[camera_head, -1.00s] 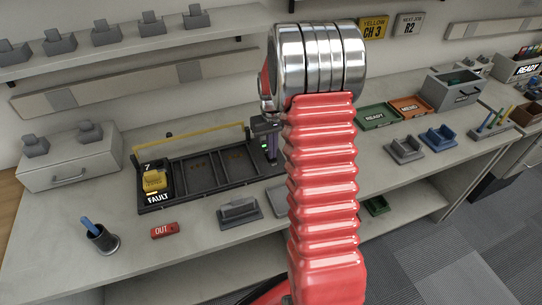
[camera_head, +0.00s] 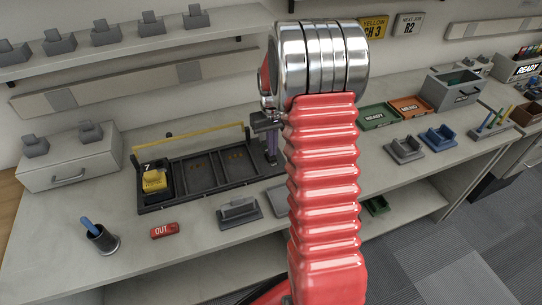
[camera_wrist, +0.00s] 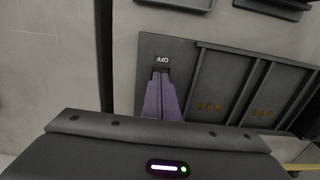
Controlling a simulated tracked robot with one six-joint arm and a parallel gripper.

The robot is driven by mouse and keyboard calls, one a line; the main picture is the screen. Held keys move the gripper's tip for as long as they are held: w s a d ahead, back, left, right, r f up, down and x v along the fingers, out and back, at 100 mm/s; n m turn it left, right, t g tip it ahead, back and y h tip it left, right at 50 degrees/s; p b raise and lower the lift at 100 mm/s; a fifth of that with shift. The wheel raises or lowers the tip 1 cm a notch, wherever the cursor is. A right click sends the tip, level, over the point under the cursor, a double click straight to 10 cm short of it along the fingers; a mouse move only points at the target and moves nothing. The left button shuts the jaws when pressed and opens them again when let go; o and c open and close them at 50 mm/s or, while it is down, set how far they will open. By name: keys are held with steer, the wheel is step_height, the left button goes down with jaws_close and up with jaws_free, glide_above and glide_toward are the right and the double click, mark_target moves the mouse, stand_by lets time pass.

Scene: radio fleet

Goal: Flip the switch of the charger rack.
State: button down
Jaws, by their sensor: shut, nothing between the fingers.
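The charger rack (camera_head: 205,178) is a dark tray with several bays and a yellow bar along its back, lying on the bench. A yellow radio (camera_head: 154,181) stands in its left bay, marked 7. My gripper (camera_head: 272,158) is at the rack's right end, pointing down, with its purple fingers together and nothing between them. In the wrist view my gripper (camera_wrist: 160,76) has its fingertips at the rack's end panel (camera_wrist: 180,50), just beside the OFF label. The switch itself is hidden or cannot be told apart there.
A red OUT tag (camera_head: 165,231), a cup with a blue tool (camera_head: 101,238) and a grey cradle (camera_head: 240,212) lie in front of the rack. Green (camera_head: 378,116) and orange trays (camera_head: 410,106) lie to the right. My arm hides part of the bench.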

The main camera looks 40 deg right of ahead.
mark_target(272, 159)
step_height(272, 159, up, 5)
steer(key=shift+r, duration=0.1)
stand_by(0.7)
steer(key=shift+s, duration=0.1)
stand_by(0.4)
